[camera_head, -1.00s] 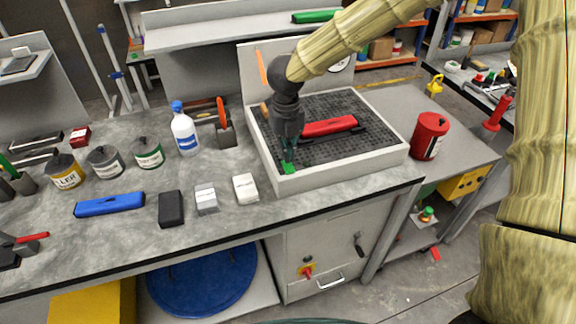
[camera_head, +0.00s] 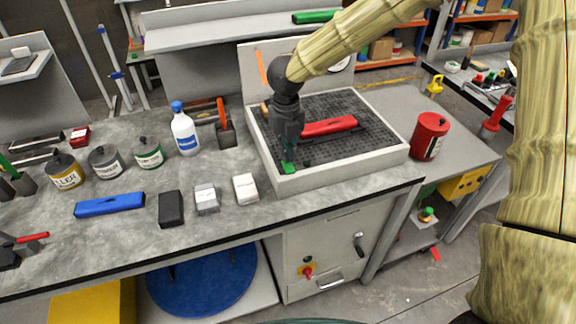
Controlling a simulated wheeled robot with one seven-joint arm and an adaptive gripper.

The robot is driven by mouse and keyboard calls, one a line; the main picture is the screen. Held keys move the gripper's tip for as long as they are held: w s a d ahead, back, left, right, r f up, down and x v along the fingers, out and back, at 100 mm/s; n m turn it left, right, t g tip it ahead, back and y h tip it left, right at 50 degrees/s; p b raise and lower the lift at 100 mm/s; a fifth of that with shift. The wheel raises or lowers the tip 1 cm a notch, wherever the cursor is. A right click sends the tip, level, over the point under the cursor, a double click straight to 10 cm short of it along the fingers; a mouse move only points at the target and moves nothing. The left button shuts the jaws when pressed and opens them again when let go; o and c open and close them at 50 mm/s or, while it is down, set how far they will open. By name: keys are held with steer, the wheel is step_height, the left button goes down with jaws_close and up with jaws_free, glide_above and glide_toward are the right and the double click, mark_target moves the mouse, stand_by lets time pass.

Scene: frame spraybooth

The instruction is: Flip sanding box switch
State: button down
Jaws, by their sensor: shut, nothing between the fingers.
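The sanding box (camera_head: 345,170) is a pale box with a black perforated top, standing on the grey workbench. My gripper (camera_head: 289,160) is shut and empty, pointing down at the box's front left rim. A small green piece (camera_head: 288,168) shows right at the fingertips; I cannot tell whether it is a switch or part of my gripper. My gripper is well above that knob.
A red sanding block (camera_head: 330,126) lies on the perforated top, behind my gripper. A red can (camera_head: 429,137) stands right of the box. White blocks (camera_head: 245,188), a black block (camera_head: 171,208) and a white bottle (camera_head: 185,130) are to the left.

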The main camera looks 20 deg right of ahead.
steer(key=shift+s+f+b, duration=0.1)
steer(key=shift+f+b, duration=0.25)
steer(key=shift+f, duration=0.9)
stand_by(0.9)
steer(key=shift+r, duration=0.15)
steer(key=shift+r+p, duration=3.4)
steer(key=shift+p, duration=0.05)
